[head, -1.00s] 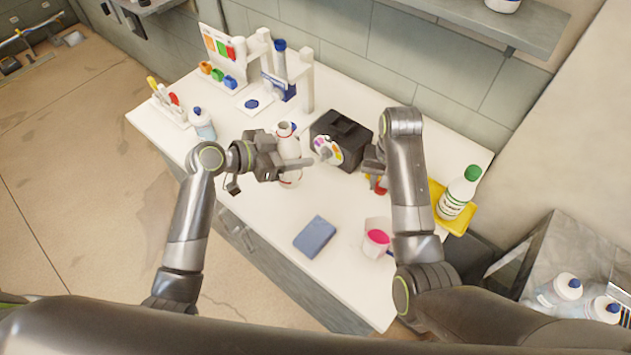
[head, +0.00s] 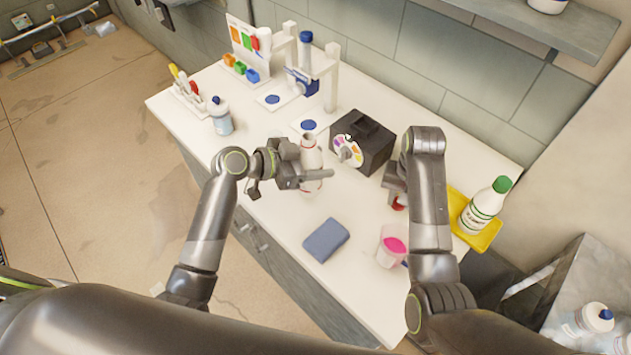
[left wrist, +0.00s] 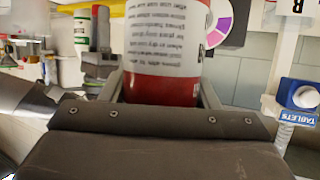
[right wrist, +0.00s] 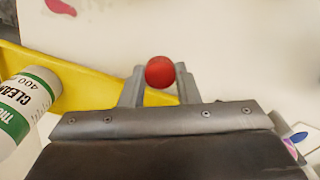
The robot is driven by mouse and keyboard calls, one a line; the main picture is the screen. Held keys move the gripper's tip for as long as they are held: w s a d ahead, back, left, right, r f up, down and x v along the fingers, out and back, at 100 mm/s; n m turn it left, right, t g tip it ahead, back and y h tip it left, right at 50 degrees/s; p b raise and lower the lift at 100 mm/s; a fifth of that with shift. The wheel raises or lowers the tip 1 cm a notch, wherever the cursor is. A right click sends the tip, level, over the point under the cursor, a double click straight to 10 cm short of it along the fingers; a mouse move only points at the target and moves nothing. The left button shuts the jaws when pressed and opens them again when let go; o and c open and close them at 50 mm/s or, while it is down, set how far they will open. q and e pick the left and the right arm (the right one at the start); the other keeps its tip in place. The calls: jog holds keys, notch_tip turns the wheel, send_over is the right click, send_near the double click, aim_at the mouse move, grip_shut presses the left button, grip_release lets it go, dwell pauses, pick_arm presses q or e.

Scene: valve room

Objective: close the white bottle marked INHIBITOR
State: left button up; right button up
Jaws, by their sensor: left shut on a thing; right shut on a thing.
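The white bottle (head: 311,153) with red bands stands upright left of the black box, its top uncapped. My left gripper (head: 318,177) is shut around it. The left wrist view shows its printed label and red lower band (left wrist: 163,88) close up; the name on the label cannot be read. My right gripper (head: 395,190) is to the right of the bottle, apart from it, shut on a red cap (right wrist: 160,72). In the head view the cap (head: 399,203) is partly hidden by my right arm.
A black box (head: 370,140) with a coloured dial is behind, between the grippers. A blue cloth (head: 326,241) and a cup of pink liquid (head: 393,247) are in front. A yellow tray (head: 485,240) bears a green-capped bottle (head: 484,206) at right. Racks and test stands are at back left.

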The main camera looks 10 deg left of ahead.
aim_at(395, 214)
pick_arm(q)
jog(key=shift+f, duration=0.55)
pick_arm(e)
jog(key=shift+f, duration=0.45)
